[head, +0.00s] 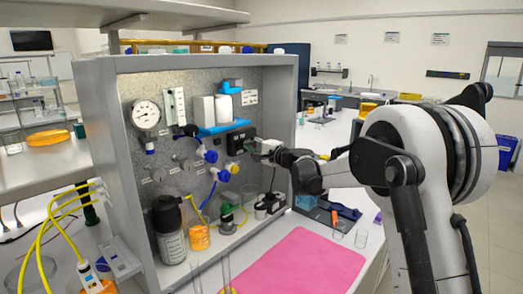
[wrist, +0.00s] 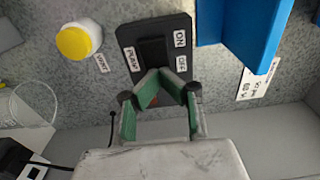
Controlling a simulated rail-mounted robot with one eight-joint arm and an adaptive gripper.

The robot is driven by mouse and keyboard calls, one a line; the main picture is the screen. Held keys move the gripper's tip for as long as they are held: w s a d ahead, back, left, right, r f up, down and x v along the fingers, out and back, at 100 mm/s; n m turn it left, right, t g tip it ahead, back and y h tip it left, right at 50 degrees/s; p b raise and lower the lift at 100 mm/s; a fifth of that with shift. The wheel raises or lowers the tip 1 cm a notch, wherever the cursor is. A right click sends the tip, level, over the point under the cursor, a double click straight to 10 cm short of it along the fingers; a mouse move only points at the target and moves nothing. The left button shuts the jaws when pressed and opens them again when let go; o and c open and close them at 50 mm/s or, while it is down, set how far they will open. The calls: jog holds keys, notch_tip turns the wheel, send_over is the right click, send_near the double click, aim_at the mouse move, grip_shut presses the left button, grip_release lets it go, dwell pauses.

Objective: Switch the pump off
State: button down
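The pump switch is a black box with a dark rocker, fixed to the grey panel, in the wrist view (wrist: 127,40) and the head view (head: 236,141). White labels on it read PUMP, ON and OFF. Its rocker (wrist: 152,50) is dark and partly behind my fingertips, so I cannot tell which way it is tipped. My gripper (wrist: 159,72) has green-padded fingers whose tips come together right in front of the switch, at its lower edge in the wrist view. It looks shut and holds nothing. In the head view my gripper (head: 264,147) is just right of the switch; contact is unclear.
A yellow-capped knob (wrist: 78,41) sticks out left of the switch in the wrist view. A blue holder (wrist: 240,30) juts out to the right. A pressure gauge (head: 145,114) sits on the panel. Bottles and a pink mat (head: 300,262) are on the bench below.

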jog(key=shift+a, duration=0.3)
jog(key=s+d+b, duration=0.2)
jog(key=s+d, duration=0.4)
jog(key=d, duration=0.6)
jog(key=shift+s+d, duration=0.3)
jog(key=shift+s, duration=0.1)
